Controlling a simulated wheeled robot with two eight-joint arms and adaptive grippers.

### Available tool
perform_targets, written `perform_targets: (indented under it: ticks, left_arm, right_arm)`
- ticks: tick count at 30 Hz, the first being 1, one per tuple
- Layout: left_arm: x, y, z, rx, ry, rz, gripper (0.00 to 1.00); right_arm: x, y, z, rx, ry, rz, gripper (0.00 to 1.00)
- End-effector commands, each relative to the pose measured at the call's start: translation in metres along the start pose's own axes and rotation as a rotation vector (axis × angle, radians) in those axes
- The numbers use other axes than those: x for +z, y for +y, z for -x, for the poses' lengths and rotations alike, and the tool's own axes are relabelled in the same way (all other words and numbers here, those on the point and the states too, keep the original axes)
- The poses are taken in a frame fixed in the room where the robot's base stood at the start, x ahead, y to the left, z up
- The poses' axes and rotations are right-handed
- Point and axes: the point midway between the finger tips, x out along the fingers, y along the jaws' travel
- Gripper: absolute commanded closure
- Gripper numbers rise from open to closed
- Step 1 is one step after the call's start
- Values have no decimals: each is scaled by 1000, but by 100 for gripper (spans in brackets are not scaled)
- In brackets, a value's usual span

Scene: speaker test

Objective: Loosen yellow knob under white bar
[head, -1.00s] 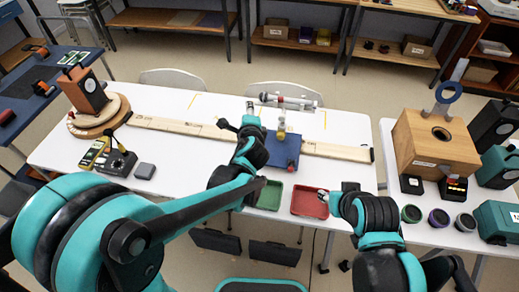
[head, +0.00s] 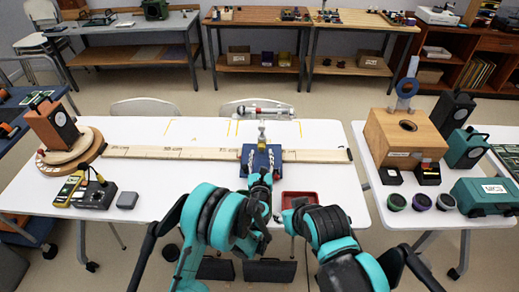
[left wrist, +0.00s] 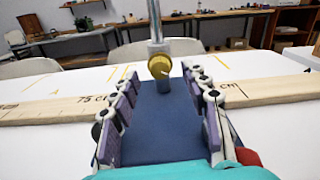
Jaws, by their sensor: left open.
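The yellow knob (left wrist: 160,66) sits low on an upright metal post (left wrist: 155,22) in the left wrist view. The post rises from a blue base (left wrist: 165,130). The base (head: 250,156) stands across the wooden ruler in the head view, with the white bar (head: 264,111) lying horizontally above it. My left gripper (left wrist: 161,82) is open and empty, its fingers to either side of the line to the knob, which is just beyond the fingertips. The right arm (head: 320,222) is bent at the table's front edge; its fingers do not show clearly.
The wooden ruler (head: 180,153) runs across the white table (head: 160,185). A red tray (head: 303,197) lies near the front edge. A meter and black box (head: 96,194) are at left; a wooden box (head: 404,139) stands on the right table.

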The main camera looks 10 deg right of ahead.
Motion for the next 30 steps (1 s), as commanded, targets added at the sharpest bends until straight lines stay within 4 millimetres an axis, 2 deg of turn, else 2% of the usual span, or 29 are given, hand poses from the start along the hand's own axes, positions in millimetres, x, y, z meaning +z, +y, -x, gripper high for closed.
perform_targets:
  ticks: [3,7,17,18,23,30]
  left_arm:
    - [-5,2,-20,2,0,2,54]
    - [-4,1,-34,2,0,2,54]
    - [-2,1,-40,2,1,3,54]
    - [-2,1,-40,2,1,3,57]
    - [-2,1,-40,2,1,3,99]
    - [-2,1,-40,2,1,8,100]
  right_arm:
    - [7,0,-9,0,-1,0,60]
    - [9,0,-11,0,-1,0,60]
    - [9,0,-12,0,-1,0,60]
    - [9,0,-12,0,-1,0,60]
    - [9,0,-12,0,-1,0,60]
    - [9,0,-12,0,-1,0,60]
